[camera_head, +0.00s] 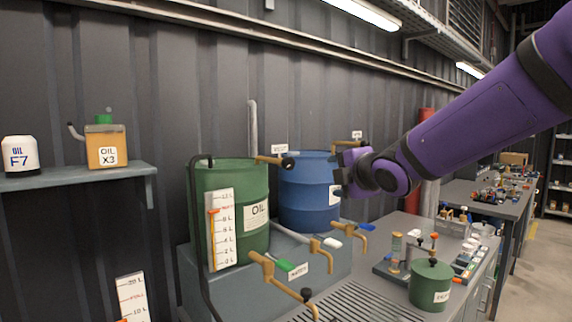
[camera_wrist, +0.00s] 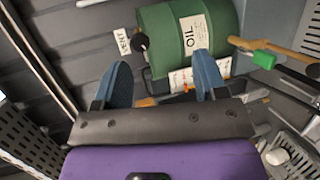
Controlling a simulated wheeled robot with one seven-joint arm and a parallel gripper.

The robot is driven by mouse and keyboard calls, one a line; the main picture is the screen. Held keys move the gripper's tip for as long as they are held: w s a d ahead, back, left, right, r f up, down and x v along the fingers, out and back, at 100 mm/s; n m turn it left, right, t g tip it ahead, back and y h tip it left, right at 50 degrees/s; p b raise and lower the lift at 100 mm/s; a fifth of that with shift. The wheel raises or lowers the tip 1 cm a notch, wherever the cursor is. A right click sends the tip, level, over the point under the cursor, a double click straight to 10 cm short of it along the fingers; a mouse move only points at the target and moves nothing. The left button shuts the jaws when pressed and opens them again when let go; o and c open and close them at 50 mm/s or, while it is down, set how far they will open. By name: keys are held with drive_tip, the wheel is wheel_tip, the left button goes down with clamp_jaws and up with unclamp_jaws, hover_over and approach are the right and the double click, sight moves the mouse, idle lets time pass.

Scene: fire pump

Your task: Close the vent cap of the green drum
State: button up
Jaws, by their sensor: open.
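The green drum (camera_head: 258,182) stands on a grey raised base at the left and carries an OIL label. A brass vent piece (camera_head: 268,160) with a black round cap (camera_head: 289,163) sticks out at its top right. In the wrist view the drum (camera_wrist: 160,25) shows beyond my fingers, with the black cap (camera_wrist: 140,42) beside the VENT label (camera_wrist: 121,41). I cannot tell how the cap is seated. My gripper (camera_head: 338,175) is right of the cap, in front of the blue drum. In the wrist view my gripper (camera_wrist: 162,78) is open and empty, apart from the cap.
The blue drum (camera_head: 303,188) stands right beside the green one. Brass taps (camera_head: 285,283) jut out in front. A level gauge (camera_head: 221,230) and a dark pipe (camera_head: 193,235) stand at the green drum's left. A green pot (camera_head: 430,288) stands on the workbench at right.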

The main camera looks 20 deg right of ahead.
sight(290, 164)
drive_tip(key=w+a+n+y, duration=0.2)
drive_tip(key=w+n, duration=0.1)
drive_tip(key=w, duration=0.2)
drive_tip(key=w+a+n+t+y, duration=0.1)
drive_tip(key=w+a+n+y, duration=0.1)
drive_tip(key=w, duration=0.4)
drive_tip(key=w+a+n+y, duration=0.1)
drive_tip(key=w+a+n, duration=0.2)
drive_tip(key=w+n, duration=0.2)
drive_tip(key=shift+w+a+r+t+y, duration=0.2)
drive_tip(key=shift+r+t+y, duration=0.1)
drive_tip(key=shift+y, duration=0.1)
drive_tip(key=shift+c, duration=0.3)
drive_tip(key=c, duration=0.9)
